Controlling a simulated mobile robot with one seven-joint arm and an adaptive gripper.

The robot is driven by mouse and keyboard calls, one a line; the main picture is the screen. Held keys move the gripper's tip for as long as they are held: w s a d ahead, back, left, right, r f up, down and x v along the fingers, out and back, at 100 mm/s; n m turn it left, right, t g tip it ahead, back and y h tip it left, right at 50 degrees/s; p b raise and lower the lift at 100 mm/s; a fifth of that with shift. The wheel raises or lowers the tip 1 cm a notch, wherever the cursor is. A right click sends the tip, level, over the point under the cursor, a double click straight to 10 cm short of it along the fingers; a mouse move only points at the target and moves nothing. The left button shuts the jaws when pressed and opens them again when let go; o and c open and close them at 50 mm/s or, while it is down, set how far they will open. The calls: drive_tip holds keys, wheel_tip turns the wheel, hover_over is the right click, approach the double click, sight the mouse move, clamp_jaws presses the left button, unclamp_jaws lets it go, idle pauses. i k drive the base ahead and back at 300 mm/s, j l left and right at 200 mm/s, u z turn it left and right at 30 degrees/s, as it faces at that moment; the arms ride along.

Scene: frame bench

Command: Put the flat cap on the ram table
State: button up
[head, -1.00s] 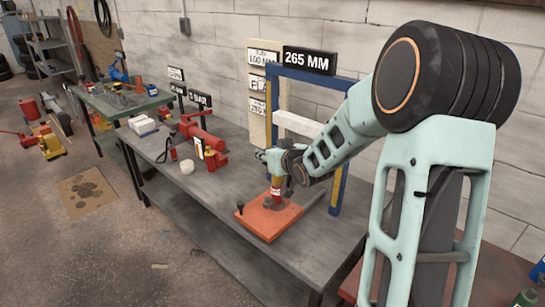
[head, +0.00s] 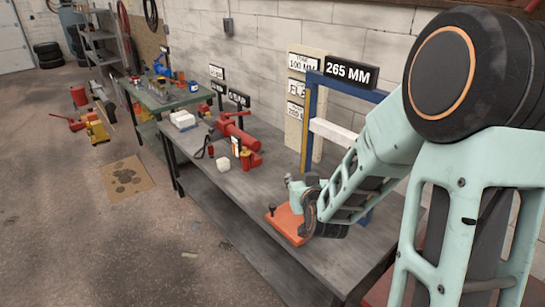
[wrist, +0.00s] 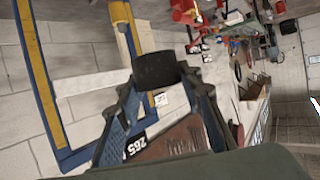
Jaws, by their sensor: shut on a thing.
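My gripper (head: 296,187) is in front of the blue frame, above the orange plate (head: 284,224) on the grey bench. In the wrist view its two fingers are shut on a short, dark, round piece (wrist: 157,70), which looks like the flat cap. The piece sits between the fingertips, clear of anything I can make out. My wrist hides much of the orange plate and whatever stands on it. I cannot tell which surface is the ram table.
The blue frame (head: 311,120) with a white crossbar (head: 333,132) and a 265 MM sign (head: 349,73) stands close behind my gripper. A green table (head: 165,100) is farther back.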

sight(258, 195)
drive_tip(key=i+j+z, duration=0.1)
drive_tip(key=z, duration=0.25)
drive_tip(key=j+z, duration=0.35)
drive_tip(key=i+j+z, duration=0.15)
drive_tip(key=j+z, duration=0.15)
drive_tip(key=j, duration=0.2)
drive_tip(key=i+j, duration=0.1)
drive_tip(key=j, duration=0.65)
drive_tip(key=i+j+z, duration=0.15)
drive_tip(key=j, duration=0.6)
drive_tip(key=i+j, duration=0.1)
drive_tip(key=j, duration=0.65)
drive_tip(key=z, duration=0.05)
